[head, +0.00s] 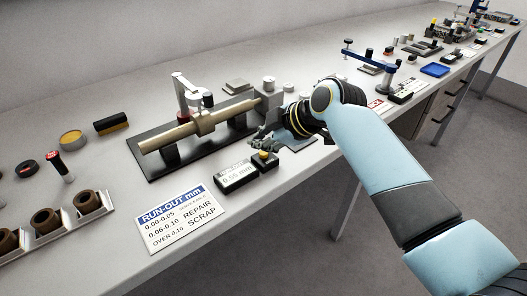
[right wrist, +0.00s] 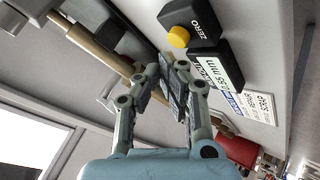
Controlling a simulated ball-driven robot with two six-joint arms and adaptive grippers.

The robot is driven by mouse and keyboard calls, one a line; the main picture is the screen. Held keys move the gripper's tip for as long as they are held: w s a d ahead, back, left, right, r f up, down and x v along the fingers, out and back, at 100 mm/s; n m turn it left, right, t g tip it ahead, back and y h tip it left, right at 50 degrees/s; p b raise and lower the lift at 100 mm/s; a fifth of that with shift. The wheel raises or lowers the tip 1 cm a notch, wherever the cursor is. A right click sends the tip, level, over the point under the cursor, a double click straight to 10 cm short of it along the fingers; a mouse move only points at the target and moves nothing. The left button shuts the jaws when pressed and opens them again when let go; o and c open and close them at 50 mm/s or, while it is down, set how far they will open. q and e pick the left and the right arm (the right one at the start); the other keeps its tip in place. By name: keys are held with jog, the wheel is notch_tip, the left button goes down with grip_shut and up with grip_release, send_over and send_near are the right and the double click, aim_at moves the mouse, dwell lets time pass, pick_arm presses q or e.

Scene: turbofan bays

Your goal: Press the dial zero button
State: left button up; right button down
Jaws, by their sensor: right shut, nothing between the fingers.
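The zero button is a yellow cap on a small black box (head: 264,161) at the bench's front edge in the head view. In the right wrist view, the yellow button (right wrist: 178,37) shows on its black box (right wrist: 205,18), marked ZERO. Beside it is the dial readout (head: 237,177), also seen in the right wrist view (right wrist: 226,72), reading about 0.55 mm. My right gripper (head: 262,142) is shut and empty, just behind the button box in the head view. In the right wrist view its fingertips (right wrist: 168,70) look apart from the button. My left gripper is not in view.
A shaft (head: 180,136) lies on supports over a dark base plate (head: 150,165) behind the readout. A RUN-OUT sign (head: 180,217) lies in front left. A tray of brown rings (head: 62,232) stands at left. A blue stand (head: 380,65) is farther right.

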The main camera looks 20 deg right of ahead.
aim_at(261, 154)
jog(key=shift+f, duration=0.1)
dwell(0.7)
jog(key=shift+f, duration=0.3)
jog(key=shift+f+b, duration=0.45)
jog(key=shift+f, duration=0.1)
dwell(0.7)
jog(key=shift+r, duration=0.1)
jog(key=shift+r+p, duration=0.85)
jog(key=shift+p, duration=0.1)
notch_tip(261, 154, up, 5)
jog(key=p, duration=0.5)
jog(key=shift+r, duration=0.1)
dwell(0.4)
